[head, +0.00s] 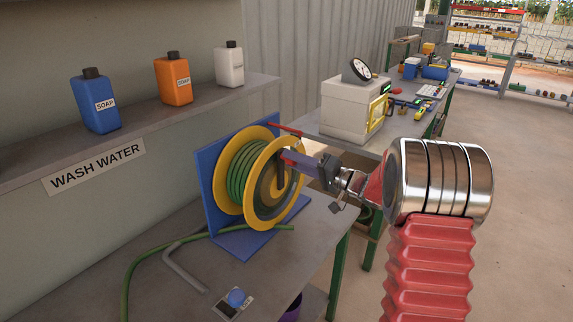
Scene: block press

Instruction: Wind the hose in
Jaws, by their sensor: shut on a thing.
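The hose reel (256,149) has yellow flanges and stands upright on a blue stand (207,190) on the grey bench. Green hose (241,172) is wound on its drum. A loose length of green hose (137,266) lies across the bench and runs off toward the lower left. My gripper (286,160) reaches in from the right to the reel's front face. It is shut on the reel's crank handle, which the jaws mostly hide. A yellow crank part (283,187) shows just below the jaws.
A shelf above holds blue (96,105), orange (174,82) and white (230,67) bottles. A grey bent pipe (184,266) and a small box with a blue knob (236,298) lie on the bench. A pale machine with a dial (346,106) stands behind. Open floor lies right.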

